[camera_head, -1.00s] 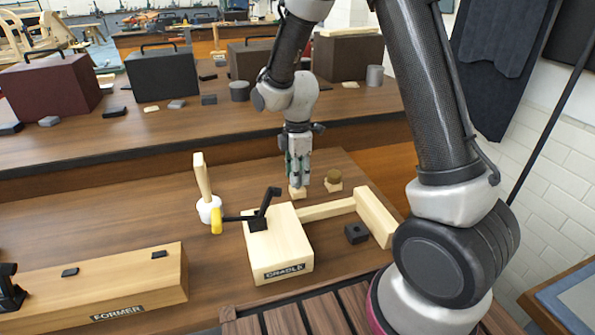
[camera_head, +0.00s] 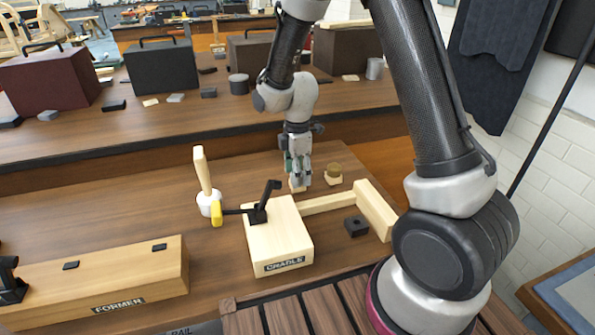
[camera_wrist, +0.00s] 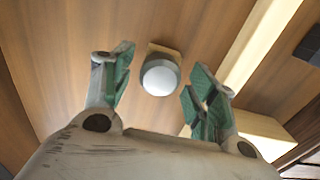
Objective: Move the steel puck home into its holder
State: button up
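The steel puck (camera_wrist: 160,77) shows in the wrist view as a round grey piece with a bright pale top. It stands at a small wooden block (camera_wrist: 165,49); whether it is seated in it I cannot tell. My gripper (camera_wrist: 162,64) is open, its green-padded fingers apart on either side of the puck in the picture, without visible contact. In the head view my gripper (camera_head: 298,181) points down at a small wooden block (camera_head: 297,188) and hides the puck.
The wooden cradle (camera_head: 279,241) with a black clamp lever (camera_head: 266,200) stands in front. A wooden bar (camera_head: 375,209) and a black block (camera_head: 355,225) lie to its right. A mallet (camera_head: 203,177) stands left, and the former (camera_head: 120,275) lies front left.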

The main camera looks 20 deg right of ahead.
notch_tip(320, 180, up, 12)
dwell(0.7)
dwell(0.6)
